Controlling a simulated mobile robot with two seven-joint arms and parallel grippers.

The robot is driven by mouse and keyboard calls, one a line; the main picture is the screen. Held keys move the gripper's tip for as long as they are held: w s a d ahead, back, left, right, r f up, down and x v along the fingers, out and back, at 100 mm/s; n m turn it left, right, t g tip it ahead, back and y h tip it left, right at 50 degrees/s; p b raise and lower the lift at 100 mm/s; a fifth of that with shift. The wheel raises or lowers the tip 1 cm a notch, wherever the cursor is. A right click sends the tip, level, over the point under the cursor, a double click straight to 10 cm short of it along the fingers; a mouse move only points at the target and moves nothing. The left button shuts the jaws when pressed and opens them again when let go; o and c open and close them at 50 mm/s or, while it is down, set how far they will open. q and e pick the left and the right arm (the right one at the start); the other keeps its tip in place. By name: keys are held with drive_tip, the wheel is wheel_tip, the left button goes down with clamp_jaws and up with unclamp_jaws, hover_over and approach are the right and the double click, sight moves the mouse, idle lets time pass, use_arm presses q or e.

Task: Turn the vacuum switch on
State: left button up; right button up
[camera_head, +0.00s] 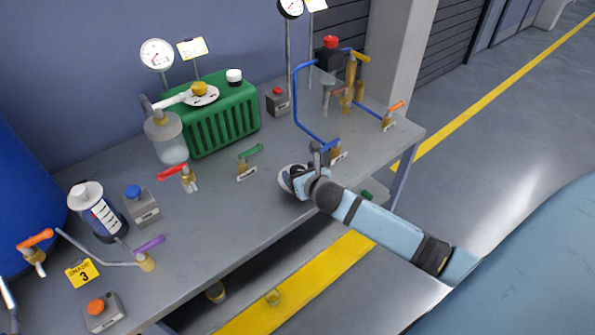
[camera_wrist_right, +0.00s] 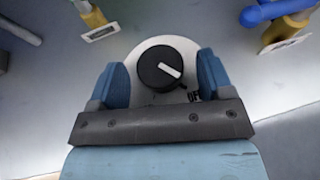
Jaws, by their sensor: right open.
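The vacuum switch looks like a round black knob (camera_wrist_right: 160,69) with a white pointer mark on a pale round plate (camera_wrist_right: 160,46) in the right wrist view. The pointer slants toward the lower right, near a partly hidden label that starts "OF". My right gripper (camera_wrist_right: 163,82) is open, with one blue finger on each side of the knob. Whether the fingers touch it I cannot tell. In the head view, my right gripper (camera_head: 298,181) is over the pale plate (camera_head: 284,178) near the bench's front edge and hides most of the switch. My left gripper is out of view.
The grey bench (camera_head: 215,222) holds a green tank (camera_head: 226,122), a green-handled valve (camera_head: 247,160), a red-handled valve (camera_head: 180,174) and blue piping (camera_head: 298,95). A blue-handled valve (camera_head: 335,152) stands close beside my right gripper. Bare bench lies to the gripper's left.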

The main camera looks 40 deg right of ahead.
drive_tip(key=shift+x, duration=0.85)
drive_tip(key=shift+c, duration=0.5)
drive_tip(key=c, duration=0.8)
drive_tip(key=shift+c, duration=0.2)
